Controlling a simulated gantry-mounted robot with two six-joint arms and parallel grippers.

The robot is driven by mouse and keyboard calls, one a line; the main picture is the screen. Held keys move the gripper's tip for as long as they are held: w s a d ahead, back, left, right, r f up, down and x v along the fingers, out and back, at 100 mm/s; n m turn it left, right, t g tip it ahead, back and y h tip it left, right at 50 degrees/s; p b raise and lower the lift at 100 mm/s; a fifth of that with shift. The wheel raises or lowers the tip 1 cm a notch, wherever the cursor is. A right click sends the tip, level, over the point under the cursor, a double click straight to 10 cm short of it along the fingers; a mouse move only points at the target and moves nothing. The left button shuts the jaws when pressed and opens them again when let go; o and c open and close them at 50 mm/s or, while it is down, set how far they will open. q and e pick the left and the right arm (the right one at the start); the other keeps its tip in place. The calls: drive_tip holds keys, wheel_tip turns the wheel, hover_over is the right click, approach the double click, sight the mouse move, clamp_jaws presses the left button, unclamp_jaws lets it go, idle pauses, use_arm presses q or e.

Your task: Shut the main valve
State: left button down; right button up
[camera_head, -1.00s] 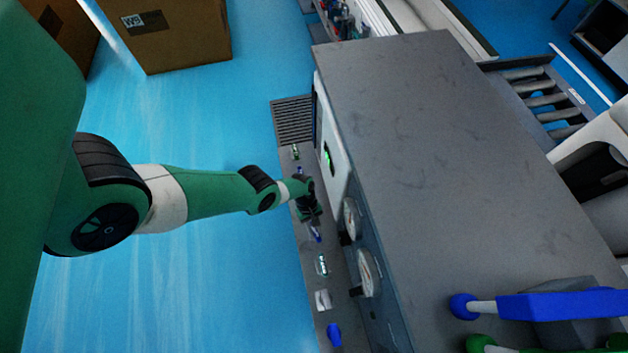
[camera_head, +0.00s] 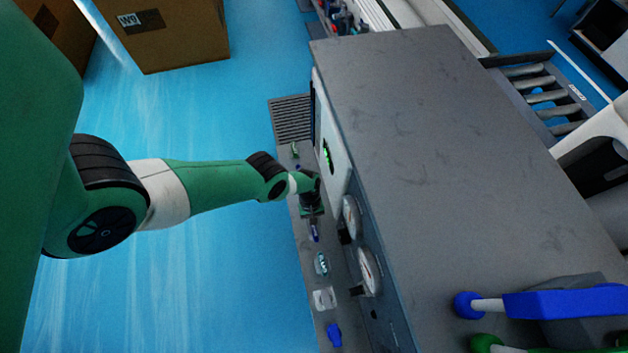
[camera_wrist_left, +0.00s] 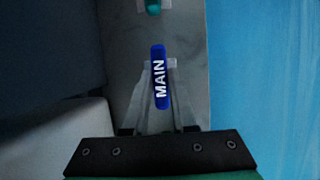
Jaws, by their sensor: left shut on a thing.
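The main valve handle (camera_wrist_left: 159,78) is a blue lever marked "MAIN". In the left wrist view it lies lengthwise between my fingers, along the grey ledge. In the head view a small blue part of it (camera_head: 314,232) shows just below my left gripper (camera_head: 312,212). In the left wrist view my left gripper (camera_wrist_left: 160,92) is shut on the handle; the fingers converge on it, and their exact contact is dim.
The ledge also carries a clear fitting (camera_head: 321,264), a white fitting (camera_head: 323,299) and another blue part (camera_head: 334,334). Two round gauges (camera_head: 368,271) (camera_head: 350,216) are on the machine's side. Blue floor (camera_head: 180,290) lies open to the left.

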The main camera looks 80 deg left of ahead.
use_arm(q)
drive_tip(key=c, duration=0.7)
unclamp_jaws()
drive_tip(key=shift+r, duration=0.1)
use_arm(e)
drive_tip(key=shift+r, duration=0.1)
